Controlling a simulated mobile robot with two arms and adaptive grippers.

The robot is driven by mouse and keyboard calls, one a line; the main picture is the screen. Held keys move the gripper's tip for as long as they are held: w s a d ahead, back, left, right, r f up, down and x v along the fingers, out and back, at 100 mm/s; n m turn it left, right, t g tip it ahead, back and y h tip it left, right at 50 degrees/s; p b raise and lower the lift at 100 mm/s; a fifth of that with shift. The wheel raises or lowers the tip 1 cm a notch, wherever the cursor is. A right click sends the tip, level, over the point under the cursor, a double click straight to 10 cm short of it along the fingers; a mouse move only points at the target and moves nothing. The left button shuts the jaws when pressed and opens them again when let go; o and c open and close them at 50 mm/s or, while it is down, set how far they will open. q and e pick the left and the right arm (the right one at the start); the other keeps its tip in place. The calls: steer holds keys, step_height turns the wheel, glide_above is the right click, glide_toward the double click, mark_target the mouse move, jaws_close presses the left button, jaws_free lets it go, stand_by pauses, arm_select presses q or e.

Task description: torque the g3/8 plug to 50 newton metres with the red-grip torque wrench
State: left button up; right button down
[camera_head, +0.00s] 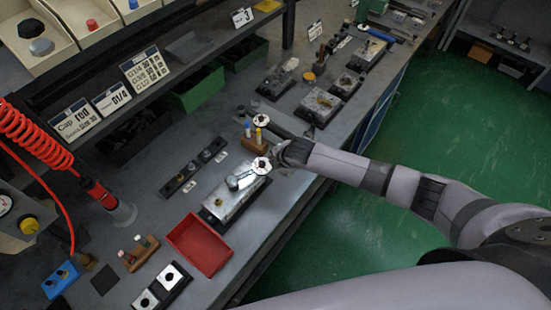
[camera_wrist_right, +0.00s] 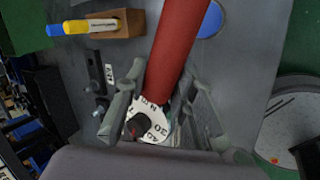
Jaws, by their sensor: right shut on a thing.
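My right gripper (camera_head: 277,153) is over the bench beside the near metal valve block (camera_head: 238,203). In the right wrist view the gripper (camera_wrist_right: 165,115) is shut on a wrench with a red grip (camera_wrist_right: 182,45). A white dial (camera_wrist_right: 150,118) with numbers sits between the fingers. In the head view a white dial (camera_head: 261,163) shows just left of the gripper. A grey tool-like part (camera_head: 240,181) lies over the block's top; I cannot tell if it is the wrench's head. I cannot pick out the G3/8 plug. My left gripper is out of view.
A wooden holder (camera_head: 254,144) with blue and yellow markers stands close to the right gripper. Another white dial (camera_head: 262,120) is behind it. A red tray (camera_head: 199,244) lies in front of the block. Other blocks (camera_head: 320,105) stand further back. Green floor (camera_head: 400,130) is right of the bench.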

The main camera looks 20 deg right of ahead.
steer(key=shift+a, duration=0.1)
steer(key=shift+w+a+n+y+b, duration=0.2)
steer(key=shift+w+n+y+b, duration=0.1)
steer(key=shift+w+n+b, duration=0.25)
steer(key=shift+w+a+n+y+b, duration=0.2)
steer(key=shift+w+n+y+b, duration=0.1)
steer(key=shift+w+n+b, duration=0.2)
steer(key=shift+r, duration=0.15)
step_height(320, 180, up, 8)
steer(key=p, duration=0.2)
steer(key=shift+w, duration=0.15)
stand_by(0.4)
